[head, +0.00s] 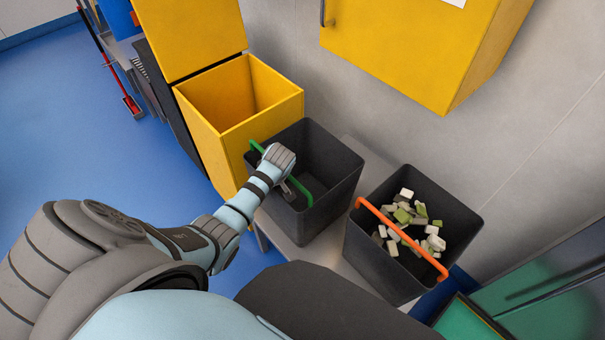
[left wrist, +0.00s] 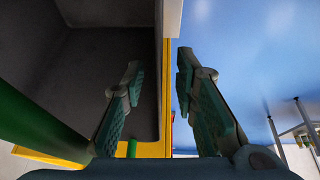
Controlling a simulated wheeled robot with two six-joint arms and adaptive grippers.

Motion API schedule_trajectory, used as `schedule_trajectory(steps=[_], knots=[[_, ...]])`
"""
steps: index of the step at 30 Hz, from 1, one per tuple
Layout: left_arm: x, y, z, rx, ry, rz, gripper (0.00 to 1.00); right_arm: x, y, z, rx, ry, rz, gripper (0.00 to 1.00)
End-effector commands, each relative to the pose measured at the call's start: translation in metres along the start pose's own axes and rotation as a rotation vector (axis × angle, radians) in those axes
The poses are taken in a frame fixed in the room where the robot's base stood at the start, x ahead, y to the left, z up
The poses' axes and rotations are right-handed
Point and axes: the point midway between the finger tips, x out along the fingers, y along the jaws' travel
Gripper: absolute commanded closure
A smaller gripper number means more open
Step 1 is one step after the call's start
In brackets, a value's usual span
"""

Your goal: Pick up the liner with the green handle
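A dark grey, square liner (head: 330,170) with a green handle (head: 298,190) stands on a light grey bench, and its visible inside looks empty. My left gripper (head: 290,188) is over this liner, at the middle of the green handle, hiding part of it. In the left wrist view my left gripper (left wrist: 158,85) has its two fingers apart. The liner's inside (left wrist: 80,70) shows to the left and the green handle (left wrist: 38,125) crosses the lower left close to the camera. I cannot tell whether the fingers touch the handle. My right gripper is not in view.
A second dark liner (head: 375,262) with an orange handle (head: 400,237) stands to the right, holding several white and green blocks. A yellow bin (head: 225,135) stands open behind the green-handled liner. A yellow cabinet (head: 400,50) hangs on the wall. Blue floor lies left.

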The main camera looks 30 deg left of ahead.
Motion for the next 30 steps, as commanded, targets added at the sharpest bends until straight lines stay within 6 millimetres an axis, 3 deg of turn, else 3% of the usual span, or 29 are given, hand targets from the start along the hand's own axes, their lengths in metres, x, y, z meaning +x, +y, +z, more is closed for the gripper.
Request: schedule_trajectory(steps=[11, 16, 30], knots=[[0.0040, -0.0003, 0.0019, 0.000, 0.000, 0.000, 0.73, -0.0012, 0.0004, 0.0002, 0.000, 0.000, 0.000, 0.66], [0.0039, -0.0003, 0.0019, 0.000, 0.000, 0.000, 1.00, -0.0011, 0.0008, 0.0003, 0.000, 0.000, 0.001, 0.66], [0.0005, 0.0008, -0.0001, -0.001, 0.002, 0.003, 1.00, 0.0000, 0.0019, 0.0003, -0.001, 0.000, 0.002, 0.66]])
